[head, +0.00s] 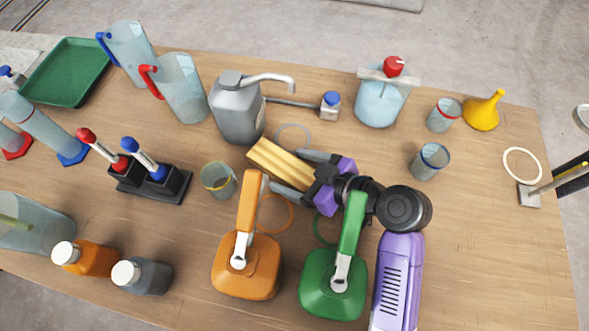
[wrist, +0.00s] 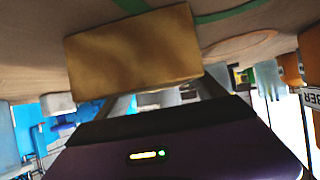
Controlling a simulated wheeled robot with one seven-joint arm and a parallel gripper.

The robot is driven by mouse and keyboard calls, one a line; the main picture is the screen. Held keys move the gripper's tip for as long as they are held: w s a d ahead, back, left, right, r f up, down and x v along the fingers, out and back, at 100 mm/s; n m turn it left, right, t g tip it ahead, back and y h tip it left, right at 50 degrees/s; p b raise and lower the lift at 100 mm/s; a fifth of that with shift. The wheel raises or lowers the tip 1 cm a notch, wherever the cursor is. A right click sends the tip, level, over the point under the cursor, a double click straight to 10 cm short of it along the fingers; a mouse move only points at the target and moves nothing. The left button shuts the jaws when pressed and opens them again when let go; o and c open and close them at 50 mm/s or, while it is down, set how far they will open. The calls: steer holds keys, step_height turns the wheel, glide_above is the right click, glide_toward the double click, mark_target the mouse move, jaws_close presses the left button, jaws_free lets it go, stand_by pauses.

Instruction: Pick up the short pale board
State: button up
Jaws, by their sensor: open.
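The short pale board (head: 278,164) is a yellowish block with lengthwise ridges, lying in the middle of the table in the head view. My gripper (head: 286,170) comes from the right with its jaws open, one finger on each side of the board's right part. In the wrist view the board (wrist: 133,55) shows as a tan face right ahead of my gripper (wrist: 165,96), covering the fingertips. I cannot tell whether either finger touches the board. The board's right end is close to my purple gripper body.
A grey pump jug (head: 238,112) stands behind the board, and a small beaker (head: 218,181) to its left. An orange jug (head: 247,265) and a green jug (head: 333,288) stand in front. An orange ring (head: 275,229) lies between. Free table shows at far right.

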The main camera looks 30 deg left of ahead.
steer(key=shift+c, duration=0.2)
steer(key=c, duration=1.7)
steer(key=shift+r, duration=0.1)
